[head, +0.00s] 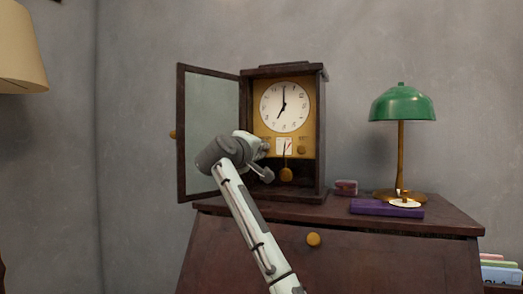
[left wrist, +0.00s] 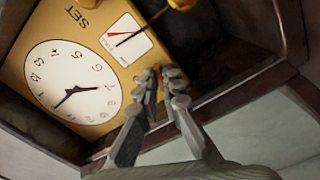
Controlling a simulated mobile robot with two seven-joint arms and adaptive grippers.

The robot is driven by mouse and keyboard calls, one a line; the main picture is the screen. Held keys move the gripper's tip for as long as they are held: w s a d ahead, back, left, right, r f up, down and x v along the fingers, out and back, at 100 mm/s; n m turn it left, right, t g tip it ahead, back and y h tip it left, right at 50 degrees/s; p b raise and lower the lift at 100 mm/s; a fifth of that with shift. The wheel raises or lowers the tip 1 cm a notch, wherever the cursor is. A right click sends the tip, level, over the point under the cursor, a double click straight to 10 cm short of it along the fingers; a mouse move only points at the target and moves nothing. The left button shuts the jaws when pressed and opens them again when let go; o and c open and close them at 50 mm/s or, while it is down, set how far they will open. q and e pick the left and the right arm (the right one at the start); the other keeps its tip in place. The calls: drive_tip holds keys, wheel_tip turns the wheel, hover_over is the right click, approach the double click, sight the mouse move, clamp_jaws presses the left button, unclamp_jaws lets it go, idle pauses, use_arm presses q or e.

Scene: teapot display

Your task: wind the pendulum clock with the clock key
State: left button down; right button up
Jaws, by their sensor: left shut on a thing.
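The pendulum clock (head: 284,107) stands on the desk with its glass door (head: 212,130) swung open to the left. Its white dial shows about seven o'clock. My left gripper (head: 266,148) is at the gold panel, below the dial and left of the small gauge (head: 284,146). In the left wrist view, its fingertips (left wrist: 163,80) are shut close to the gold panel (left wrist: 98,12), beside the gauge (left wrist: 127,40). A small brass-coloured bit between them looks like the clock key (left wrist: 158,86), mostly hidden by the fingers. My right gripper is out of view.
The pendulum bob (head: 286,174) hangs just right of and below my gripper. A brass knob (head: 301,150) sits right of the gauge. On the desktop (head: 447,222) stand a green lamp (head: 402,105), a purple box (head: 386,209) and a small reddish box (head: 346,187).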

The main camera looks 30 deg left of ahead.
use_arm(q)
drive_tip(key=shift+m+p, duration=2.9)
drive_tip(key=shift+m, duration=5.6)
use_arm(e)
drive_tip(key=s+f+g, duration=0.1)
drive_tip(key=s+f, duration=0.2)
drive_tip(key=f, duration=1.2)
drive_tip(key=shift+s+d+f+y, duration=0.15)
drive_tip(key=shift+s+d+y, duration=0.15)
use_arm(q)
drive_tip(key=c, duration=1.7)
unclamp_jaws()
drive_tip(key=shift+s, duration=0.1)
